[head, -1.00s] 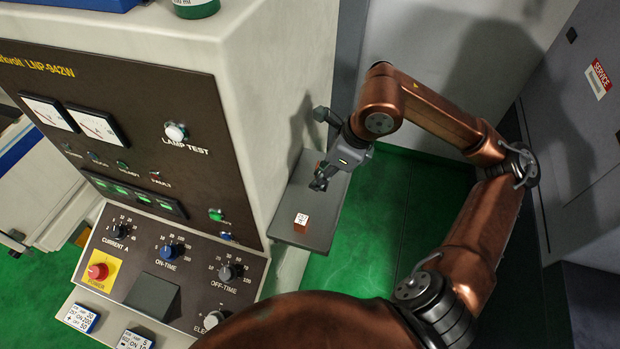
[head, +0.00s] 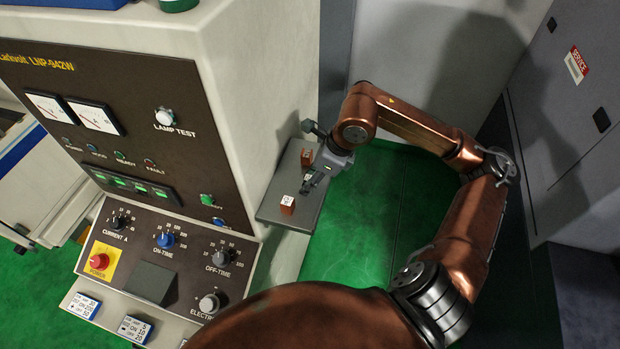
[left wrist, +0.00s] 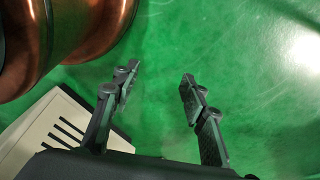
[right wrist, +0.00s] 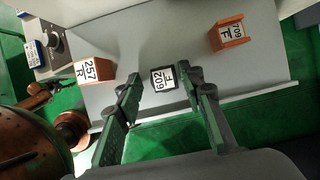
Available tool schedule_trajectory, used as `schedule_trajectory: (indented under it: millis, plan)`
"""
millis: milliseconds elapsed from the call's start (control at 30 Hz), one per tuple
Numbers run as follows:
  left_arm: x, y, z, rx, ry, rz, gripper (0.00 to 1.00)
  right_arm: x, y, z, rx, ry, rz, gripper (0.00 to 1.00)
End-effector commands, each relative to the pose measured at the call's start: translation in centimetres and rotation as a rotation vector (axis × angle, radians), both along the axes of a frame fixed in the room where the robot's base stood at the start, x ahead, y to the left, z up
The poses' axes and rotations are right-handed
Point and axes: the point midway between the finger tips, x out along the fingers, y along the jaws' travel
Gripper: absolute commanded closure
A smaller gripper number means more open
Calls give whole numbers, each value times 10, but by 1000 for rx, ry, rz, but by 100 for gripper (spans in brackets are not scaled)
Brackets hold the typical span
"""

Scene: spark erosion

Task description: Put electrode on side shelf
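The side shelf (head: 268,207) is a grey plate at the cabinet's side. A dark-edged electrode labelled 209 F (right wrist: 163,79) is on the shelf side of my right gripper (right wrist: 160,76), between its spread fingertips. Gaps show on both sides of its label; its height above the shelf is hard to tell. In the head view my right gripper (head: 308,188) is low over the shelf. Copper-coloured electrodes labelled 257 R (right wrist: 95,70) and, apparently, 70-something F (right wrist: 229,35) stand to either side. My left gripper (left wrist: 150,85) is open and empty over green floor.
The control cabinet (head: 180,110) with knobs and meters rises beside the shelf. Labelled cards (head: 135,329) lie on its front ledge. Green floor (head: 365,210) is clear right of the shelf. A grey cabinet (head: 570,130) stands at far right.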

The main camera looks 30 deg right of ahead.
Motion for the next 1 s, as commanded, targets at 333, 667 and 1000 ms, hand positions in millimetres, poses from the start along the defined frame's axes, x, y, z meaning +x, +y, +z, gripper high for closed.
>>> schedule_trajectory:
  millis: [333,667,1000]
  plan:
    - [-43,2,-5,3,55,11,60,0,-1,3,1,-2,0,61]
    - [-7,0,-20,0,9,2,60,-15,-14,51,-2,-6,-2,61]
    - [-28,1,-34,2,35,8,60,-33,-27,104,0,-3,-1,61]
